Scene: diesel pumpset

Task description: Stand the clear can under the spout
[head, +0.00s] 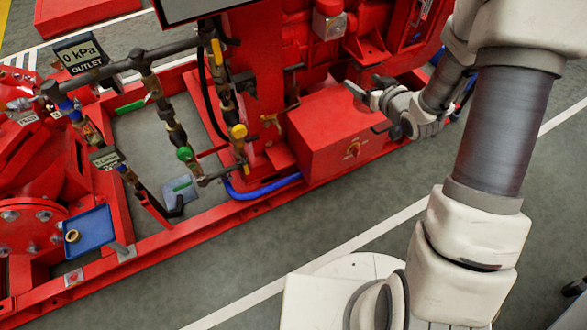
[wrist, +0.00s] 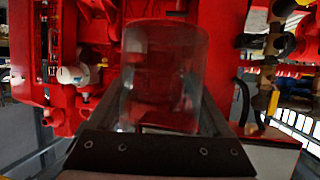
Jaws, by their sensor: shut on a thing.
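The clear can (wrist: 165,75) is see-through and fills the middle of the wrist view, between my gripper's two fingers, with red machinery showing through it. My gripper (head: 362,107) is shut on it, above and beside the red box on the pumpset's near side. In the head view the can is hard to make out against the red. A small brass tap (head: 270,121), which may be the spout, stands left of my gripper, apart from it. I cannot tell its outlet clearly.
The red box (head: 345,135) has a rotary knob on its front. A blue hose (head: 262,188) runs along the frame. Valves and pipes (head: 175,125) stand to the left. A blue tray (head: 90,232) holds a small ring. Grey floor (head: 250,260) in front is clear.

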